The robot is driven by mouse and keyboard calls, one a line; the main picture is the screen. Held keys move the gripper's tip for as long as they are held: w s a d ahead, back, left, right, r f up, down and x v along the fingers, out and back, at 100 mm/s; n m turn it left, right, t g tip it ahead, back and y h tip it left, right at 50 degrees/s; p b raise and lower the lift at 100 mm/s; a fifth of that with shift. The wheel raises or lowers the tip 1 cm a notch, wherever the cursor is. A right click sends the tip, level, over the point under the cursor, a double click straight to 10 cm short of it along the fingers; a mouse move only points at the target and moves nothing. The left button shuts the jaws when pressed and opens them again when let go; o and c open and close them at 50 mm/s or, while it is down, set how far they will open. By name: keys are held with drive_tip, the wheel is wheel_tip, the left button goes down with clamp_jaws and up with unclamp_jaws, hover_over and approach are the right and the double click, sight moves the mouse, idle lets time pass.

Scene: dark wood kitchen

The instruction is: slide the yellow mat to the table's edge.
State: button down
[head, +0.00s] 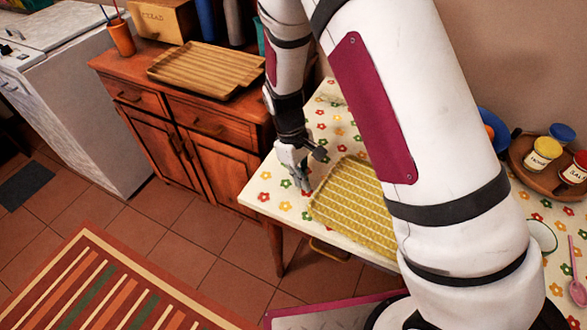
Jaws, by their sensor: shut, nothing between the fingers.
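The yellow mat (350,210) has a pale woven pattern and lies flat on the table (262,196), which has a flowered white top. The mat's front corner is close to the table's front edge, and its right part is hidden behind my arm. My gripper (304,186) is shut and empty, pointing down at the tabletop just left of the mat's left edge. I cannot tell whether the fingertips touch the table or the mat.
A wooden tray (562,183) with jars stands at the right, near a blue bowl (492,126) and a pink spoon (576,285). A wooden cabinet (195,135) with a ribbed board (205,68) stands left of the table. A striped rug (110,285) lies on the floor.

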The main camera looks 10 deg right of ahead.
drive_tip(key=shift+s+d, duration=0.25)
drive_tip(key=shift+s, duration=0.05)
drive_tip(key=shift+s+d+p, duration=0.45)
drive_tip(key=shift+s+d, duration=0.25)
drive_tip(key=shift+s, duration=0.05)
